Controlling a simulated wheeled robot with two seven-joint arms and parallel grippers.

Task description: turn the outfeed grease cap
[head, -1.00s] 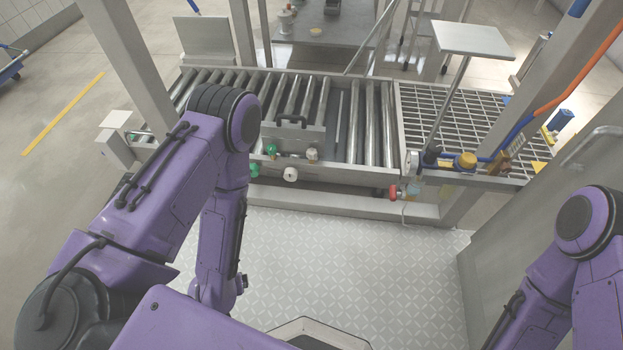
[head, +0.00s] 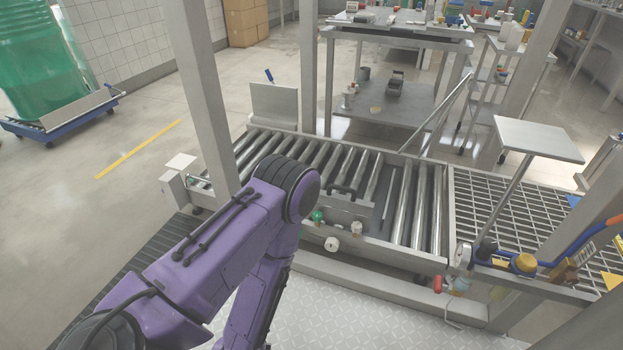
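The roller conveyor (head: 345,250) runs across the middle of the head view. On its front side sit small round fittings: a green knob (head: 318,216), a white round cap (head: 332,244) and a small pale fitting (head: 356,228). At the conveyor's right end are a yellow round cap (head: 525,263), a dark knob (head: 487,245) and a red handle (head: 437,284). I cannot tell which of these is the outfeed grease cap. My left arm reaches in from the lower left and covers part of the conveyor's left front; its gripper is out of view. My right gripper is out of view.
Upright steel posts (head: 203,90) frame the conveyor. A tilted flat panel (head: 538,139) on a pole stands above the grating (head: 507,196) at right. A green drum (head: 38,65) on a blue trolley (head: 60,125) is at far left. The floor left of the conveyor is mostly clear.

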